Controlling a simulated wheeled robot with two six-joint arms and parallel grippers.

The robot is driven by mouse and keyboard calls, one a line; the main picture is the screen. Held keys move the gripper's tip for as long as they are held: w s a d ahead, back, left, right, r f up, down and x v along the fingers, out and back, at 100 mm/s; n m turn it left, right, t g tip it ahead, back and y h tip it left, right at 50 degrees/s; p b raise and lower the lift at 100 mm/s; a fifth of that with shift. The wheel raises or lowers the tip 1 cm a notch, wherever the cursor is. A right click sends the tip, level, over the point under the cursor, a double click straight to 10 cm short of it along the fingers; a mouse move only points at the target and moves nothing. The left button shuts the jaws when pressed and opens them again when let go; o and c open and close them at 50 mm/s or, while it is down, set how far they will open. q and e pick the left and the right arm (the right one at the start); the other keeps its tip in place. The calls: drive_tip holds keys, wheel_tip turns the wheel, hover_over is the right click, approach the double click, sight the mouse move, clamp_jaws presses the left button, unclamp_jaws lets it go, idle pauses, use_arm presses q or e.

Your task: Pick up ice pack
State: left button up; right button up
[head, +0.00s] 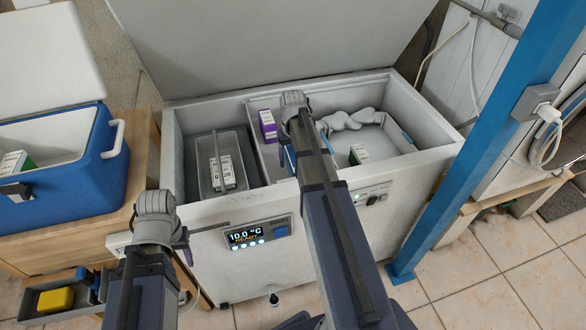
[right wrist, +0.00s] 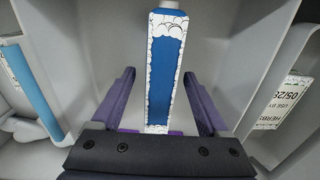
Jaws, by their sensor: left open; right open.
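A blue ice pack with frosted white edges (right wrist: 165,75) stands between the two purple fingers of my right gripper (right wrist: 160,84) in the right wrist view. The fingers are open, with gaps on both sides of the pack. In the head view my right arm reaches over the open chest freezer and hides most of the fingers. Blue shows beside that arm (head: 290,161), partly hidden. My left gripper (head: 183,240) is open and empty in front of the freezer's left end.
The white freezer (head: 205,228) has its lid raised. Its left section holds a basket (head: 206,183) with boxes. A purple box (head: 267,124), a white-green box (head: 358,154) and a frosty lump (head: 352,120) are in the right section. A blue post (head: 480,140) stands right; a blue cooler (head: 80,165) left.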

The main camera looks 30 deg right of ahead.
wheel_tip(320, 180, down, 3)
drive_tip(key=shift+s+b, duration=0.1)
drive_tip(key=shift+b, duration=0.85)
use_arm(q)
wheel_tip(320, 180, down, 3)
drive_tip(key=shift+r, duration=0.1)
use_arm(e)
drive_tip(key=shift+r, duration=0.1)
drive_tip(key=shift+c, duration=0.3)
clamp_jaws()
